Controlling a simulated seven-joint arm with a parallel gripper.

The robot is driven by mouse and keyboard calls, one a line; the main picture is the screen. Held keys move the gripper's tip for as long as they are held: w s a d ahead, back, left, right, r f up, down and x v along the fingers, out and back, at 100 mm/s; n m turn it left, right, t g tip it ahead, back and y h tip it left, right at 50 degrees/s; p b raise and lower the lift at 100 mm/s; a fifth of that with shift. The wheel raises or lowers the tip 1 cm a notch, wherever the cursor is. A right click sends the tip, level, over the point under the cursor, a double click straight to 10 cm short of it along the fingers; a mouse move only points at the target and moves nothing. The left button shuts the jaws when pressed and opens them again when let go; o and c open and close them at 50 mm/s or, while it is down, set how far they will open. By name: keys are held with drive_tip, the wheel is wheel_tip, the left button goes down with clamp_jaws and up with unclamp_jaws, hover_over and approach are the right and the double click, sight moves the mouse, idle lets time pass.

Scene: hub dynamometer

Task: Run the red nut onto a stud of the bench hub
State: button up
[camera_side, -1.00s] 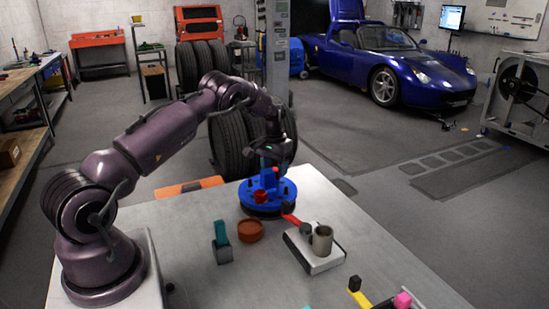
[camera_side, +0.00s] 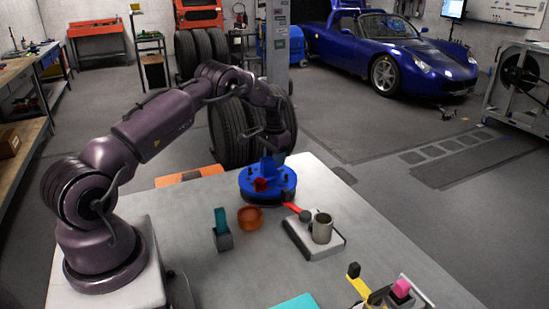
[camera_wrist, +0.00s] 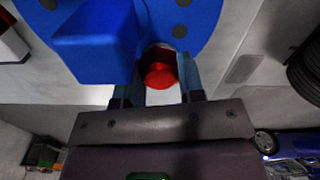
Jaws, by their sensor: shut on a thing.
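The blue bench hub (camera_side: 283,187) stands on the far part of the bench in the side view, with a raised blue block at its middle. The wrist view shows its disc (camera_wrist: 205,22) with dark spots and the block at left. My gripper (camera_wrist: 164,66) is shut on the red nut (camera_wrist: 160,75), at the disc's near edge. A pale round end shows just beyond the nut; I cannot tell whether they touch. In the side view my gripper is behind the block and its fingertips are hidden. A red piece (camera_side: 260,184) shows at the hub's front; I cannot tell whether it is the held nut.
A red-handled tool (camera_side: 292,208) lies right beside the hub. A grey mug (camera_side: 322,228) stands on a pale scale-like block (camera_side: 312,245). An orange-brown dish (camera_side: 250,218) and a teal piece in a grey holder (camera_side: 222,238) are nearer.

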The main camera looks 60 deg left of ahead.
drive_tip(key=m, duration=0.5)
drive_tip(key=shift+m, duration=0.5)
clamp_jaws()
drive_tip(key=o, duration=0.9)
unclamp_jaws()
drive_tip(key=shift+c, duration=0.2)
drive_tip(key=shift+s, duration=0.15)
drive_tip(key=shift+a+r, duration=0.2)
drive_tip(key=shift+r, duration=1.55)
